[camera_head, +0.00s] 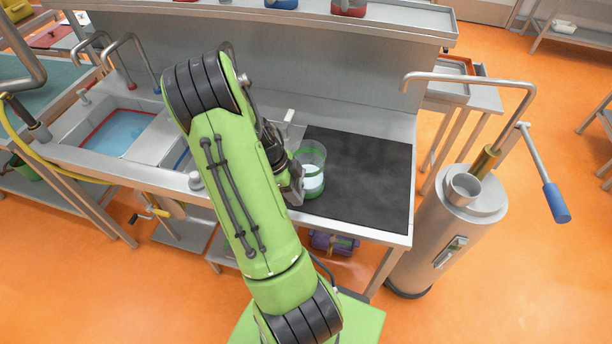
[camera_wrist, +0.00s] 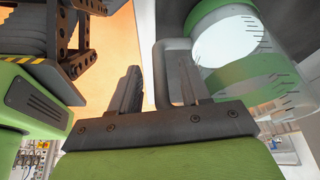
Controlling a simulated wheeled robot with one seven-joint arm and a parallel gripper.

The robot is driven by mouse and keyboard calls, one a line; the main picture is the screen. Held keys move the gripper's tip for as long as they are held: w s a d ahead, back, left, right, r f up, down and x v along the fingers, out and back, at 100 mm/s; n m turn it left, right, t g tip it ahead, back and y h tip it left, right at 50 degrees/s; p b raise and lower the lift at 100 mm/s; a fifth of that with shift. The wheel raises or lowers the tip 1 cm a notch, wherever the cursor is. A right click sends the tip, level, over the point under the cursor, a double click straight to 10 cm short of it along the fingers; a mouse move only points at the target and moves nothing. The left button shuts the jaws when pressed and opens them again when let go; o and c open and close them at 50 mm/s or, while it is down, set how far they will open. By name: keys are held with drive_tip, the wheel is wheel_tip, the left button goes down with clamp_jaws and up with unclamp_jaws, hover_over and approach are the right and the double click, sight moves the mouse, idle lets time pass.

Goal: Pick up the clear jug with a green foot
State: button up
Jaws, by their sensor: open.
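The clear jug with a green foot (camera_head: 313,176) stands on the dark mat at the right of the counter. Green shows at its foot and rim, and something white shows inside. My gripper (camera_head: 292,186) is at the jug's left side and partly hides it. In the wrist view the jug (camera_wrist: 280,85) fills the upper right, with measuring marks on its clear wall. My gripper (camera_wrist: 160,88) is open there, and the jug's grey handle (camera_wrist: 160,75) appears between its two fingers. I cannot tell whether either finger touches it.
The dark mat (camera_head: 365,185) is clear to the right of the jug. Sinks with taps (camera_head: 118,130) lie left. A steel cylinder (camera_head: 450,235) with a blue-handled lever (camera_head: 556,202) stands right of the counter. A shelf (camera_head: 330,18) runs behind.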

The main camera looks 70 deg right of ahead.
drive_tip(key=shift+s+d+f, duration=0.1)
drive_tip(key=shift+s+f, duration=0.05)
drive_tip(key=shift+f, duration=0.2)
clamp_jaws()
drive_tip(key=shift+r, duration=0.1)
